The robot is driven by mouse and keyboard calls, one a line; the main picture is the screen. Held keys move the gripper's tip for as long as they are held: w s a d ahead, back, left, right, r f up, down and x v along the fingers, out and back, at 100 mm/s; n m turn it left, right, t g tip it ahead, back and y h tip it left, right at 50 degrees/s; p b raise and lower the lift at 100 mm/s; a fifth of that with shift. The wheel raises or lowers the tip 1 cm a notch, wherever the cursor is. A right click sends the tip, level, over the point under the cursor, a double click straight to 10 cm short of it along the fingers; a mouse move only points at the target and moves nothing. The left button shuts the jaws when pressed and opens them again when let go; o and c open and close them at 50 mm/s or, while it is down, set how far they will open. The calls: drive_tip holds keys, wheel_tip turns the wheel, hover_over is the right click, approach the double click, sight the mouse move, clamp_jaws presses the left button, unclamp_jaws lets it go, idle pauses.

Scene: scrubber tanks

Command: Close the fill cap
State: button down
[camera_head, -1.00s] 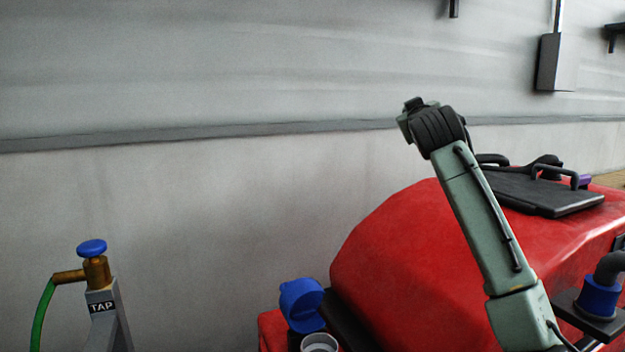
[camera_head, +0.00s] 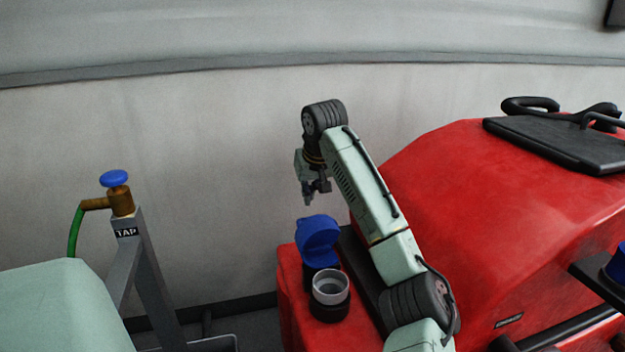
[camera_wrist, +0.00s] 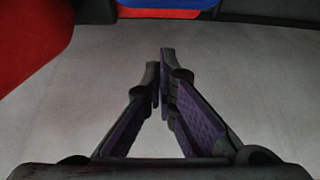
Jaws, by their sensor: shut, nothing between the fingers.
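The blue fill cap (camera_head: 318,238) stands tilted up, open, on its dark mount behind the filler neck. The filler neck (camera_head: 331,288) is a grey ring on a black collar, with its mouth uncovered, on the front left of the red machine. My gripper (camera_head: 309,201) hangs just above and slightly left of the cap, apart from it. In the wrist view my gripper (camera_wrist: 160,60) is shut with its fingertips together and nothing between them. A blue strip of the cap (camera_wrist: 168,4) shows at the top edge of the wrist view.
The red machine body (camera_head: 440,220) fills the right, with a black lid (camera_head: 560,145) on top. A tap (camera_head: 118,197) with a blue knob and green hose stands at the left on a grey frame. A grey wall is behind; open space lies between tap and machine.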

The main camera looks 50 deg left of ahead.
drive_tip(key=shift+s+d+f+p, duration=0.25)
drive_tip(key=shift+d+f+p, duration=0.3)
drive_tip(key=shift+f, duration=0.1)
drive_tip(key=shift+s+d+f+p, duration=0.2)
drive_tip(key=shift+d+f+p, duration=0.3)
drive_tip(key=shift+f, duration=0.1)
